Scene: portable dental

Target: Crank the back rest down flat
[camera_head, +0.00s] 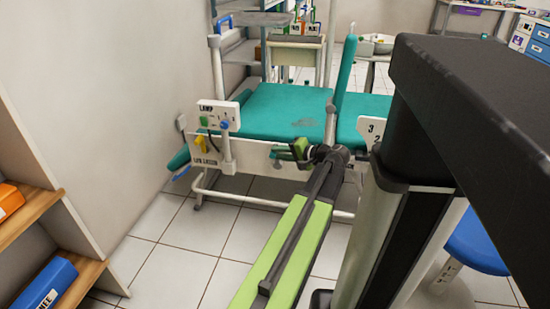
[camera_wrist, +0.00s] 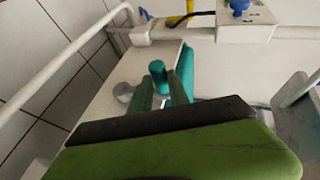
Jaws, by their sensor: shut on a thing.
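The back rest (camera_head: 346,66) is a teal panel standing steeply raised at the right part of the teal chair in the head view. The flat teal seat (camera_head: 280,112) lies left of it. My gripper (camera_head: 299,149) is at the near side of the chair, against the white side rail. In the wrist view my gripper (camera_wrist: 162,92) is shut on the teal crank handle (camera_wrist: 158,72), whose round end shows between the fingers. The rest of the crank is mostly hidden by my gripper. A white scale plate (camera_head: 371,130) with numbers is partly hidden by my column.
A white panel (camera_head: 218,116) with a blue knob and cables stands on a post left of my gripper. Wooden shelves (camera_head: 35,205) are at the left. A blue stool (camera_head: 477,246) is at the lower right. Tiled floor (camera_head: 205,230) is clear before the chair.

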